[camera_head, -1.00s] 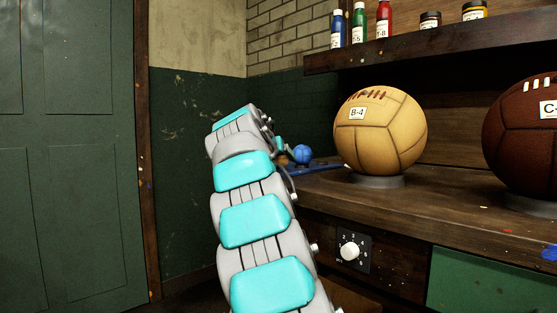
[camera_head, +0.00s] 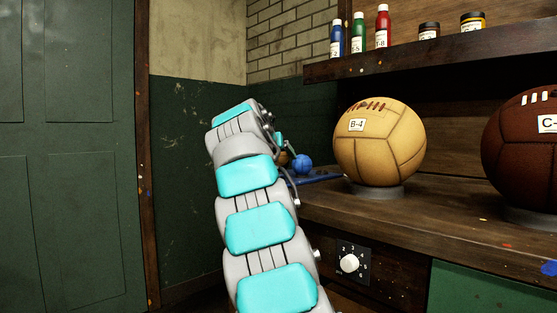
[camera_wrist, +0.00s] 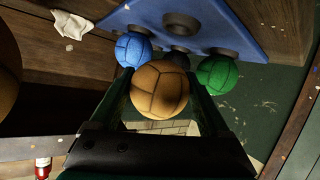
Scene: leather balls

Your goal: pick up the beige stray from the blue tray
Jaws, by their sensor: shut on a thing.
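My gripper (camera_wrist: 160,97) is shut on a beige, tan-looking ball (camera_wrist: 158,88) with dark panel seams, one finger on each side of it. The blue tray (camera_wrist: 240,38) lies beyond the ball in the wrist view, with dark round rests on it. In the head view only a small brown part of the ball (camera_head: 283,158) shows beside my arm, and my gripper is mostly hidden there. The tray's edge (camera_head: 322,179) shows on the bench in the head view.
A large tan ball (camera_head: 380,143) and a dark red ball (camera_head: 525,150) stand on the bench. A bottle shelf (camera_head: 430,62) overhangs it.

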